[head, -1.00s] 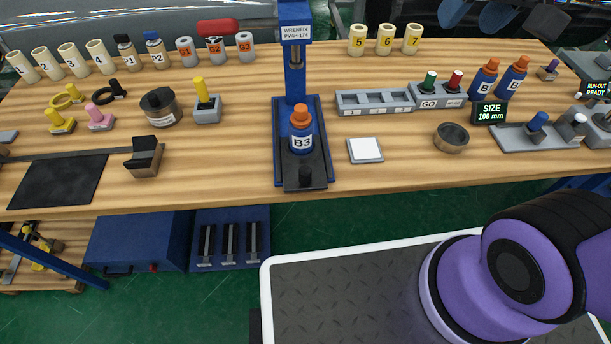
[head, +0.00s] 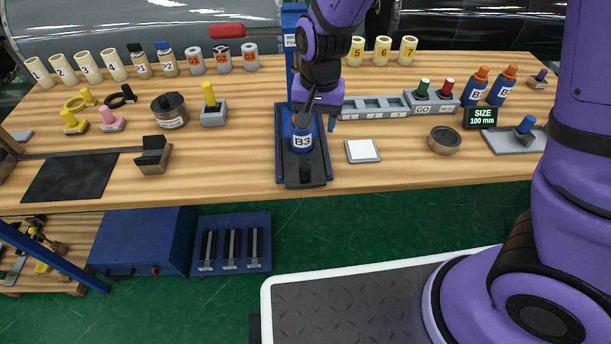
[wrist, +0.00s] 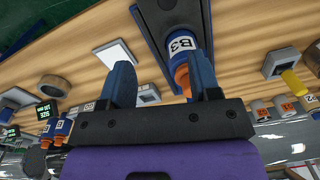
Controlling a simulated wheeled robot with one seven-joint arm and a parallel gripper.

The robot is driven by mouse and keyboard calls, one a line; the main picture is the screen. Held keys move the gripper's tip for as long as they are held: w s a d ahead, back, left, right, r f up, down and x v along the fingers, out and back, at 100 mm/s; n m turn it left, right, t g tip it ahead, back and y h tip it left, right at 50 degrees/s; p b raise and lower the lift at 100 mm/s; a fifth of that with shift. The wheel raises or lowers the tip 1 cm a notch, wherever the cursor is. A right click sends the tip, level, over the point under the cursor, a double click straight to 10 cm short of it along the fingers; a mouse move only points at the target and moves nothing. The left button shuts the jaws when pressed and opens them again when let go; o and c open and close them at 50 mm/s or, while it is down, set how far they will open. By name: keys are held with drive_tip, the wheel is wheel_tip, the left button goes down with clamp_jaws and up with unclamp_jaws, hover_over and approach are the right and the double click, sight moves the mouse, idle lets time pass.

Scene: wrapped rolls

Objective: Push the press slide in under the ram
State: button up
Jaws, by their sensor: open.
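The blue press (head: 283,160) stands mid-table, its column and ram mostly hidden behind my arm. Its dark slide (head: 316,171) is at the front of the base, with a black knob (head: 305,173) at its near end. A blue bottle marked B3 (head: 302,142) stands upright on the slide; its orange cap shows in the wrist view (wrist: 181,76). My gripper (head: 315,118) is open and pointed down at the bottle's top. In the wrist view the bottle is nearer the right finger of my gripper (wrist: 158,72); I cannot tell whether they touch.
A white square pad (head: 362,151) lies right of the press, with a grey compartment tray (head: 375,113) behind it. A round dark tin (head: 169,111) and a yellow-handled block (head: 213,113) stand to the left. The red lever handle (head: 227,31) sticks out left of the column.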

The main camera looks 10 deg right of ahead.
hover_over(305, 166)
drive_tip(key=shift+h, duration=0.3)
wheel_tip(305, 166, down, 5)
drive_tip(key=shift+r, duration=0.15)
wheel_tip(305, 166, down, 11)
drive_tip(key=shift+r, duration=0.2)
clamp_jaws()
drive_tip(key=w, duration=1.2)
drive_tip(key=shift+w+d, duration=0.15)
drive_tip(key=shift+w, duration=0.25)
drive_tip(key=shift+w+r, duration=0.15)
drive_tip(key=shift+w, duration=0.15)
